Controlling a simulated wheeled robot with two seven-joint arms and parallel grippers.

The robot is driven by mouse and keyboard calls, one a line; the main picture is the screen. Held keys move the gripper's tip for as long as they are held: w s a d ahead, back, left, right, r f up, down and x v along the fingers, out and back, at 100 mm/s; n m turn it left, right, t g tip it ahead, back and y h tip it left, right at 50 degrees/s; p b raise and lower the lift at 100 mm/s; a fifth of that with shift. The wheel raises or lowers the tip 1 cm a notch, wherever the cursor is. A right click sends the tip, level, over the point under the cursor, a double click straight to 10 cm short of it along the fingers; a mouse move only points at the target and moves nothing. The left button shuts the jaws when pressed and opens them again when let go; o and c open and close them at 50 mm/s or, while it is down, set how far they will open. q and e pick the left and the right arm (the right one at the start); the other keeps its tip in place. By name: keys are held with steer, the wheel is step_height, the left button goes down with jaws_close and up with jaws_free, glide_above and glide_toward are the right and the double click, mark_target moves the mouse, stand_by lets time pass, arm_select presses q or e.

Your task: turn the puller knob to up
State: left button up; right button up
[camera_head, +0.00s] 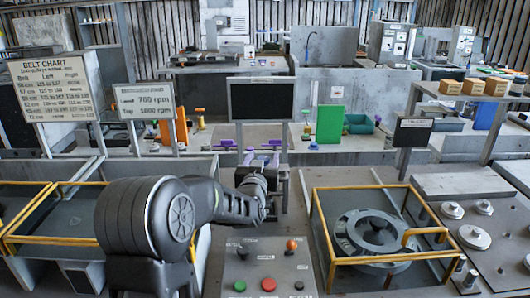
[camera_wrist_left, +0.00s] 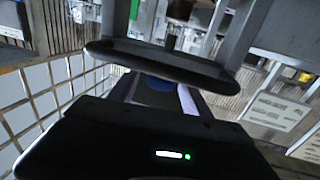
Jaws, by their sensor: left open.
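The grey control panel (camera_head: 265,278) stands at the bottom centre of the head view. It carries a black knob (camera_head: 243,251), an orange-topped knob (camera_head: 291,246), a green button (camera_head: 239,286), a red button (camera_head: 268,284) and a black button (camera_head: 299,285). The labels are too small to read, so I cannot tell which knob is the puller knob. My left gripper (camera_head: 272,182) is above and behind the panel, apart from the knobs. In the left wrist view its two dark fingers (camera_wrist_left: 160,95) stand apart with nothing held. My right gripper is not in view.
A yellow-railed bay with a round grey housing (camera_head: 372,232) is right of the panel. A dark screen (camera_head: 262,100) stands behind my gripper. A belt chart sign (camera_head: 55,88) and a speed sign (camera_head: 145,101) stand at left. Metal discs (camera_head: 474,237) lie at far right.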

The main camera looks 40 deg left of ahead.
arm_select(q)
steer(key=shift+p+x, duration=0.3)
steer(key=shift+x, duration=1.45)
steer(key=shift+c, duration=0.3)
jaws_close()
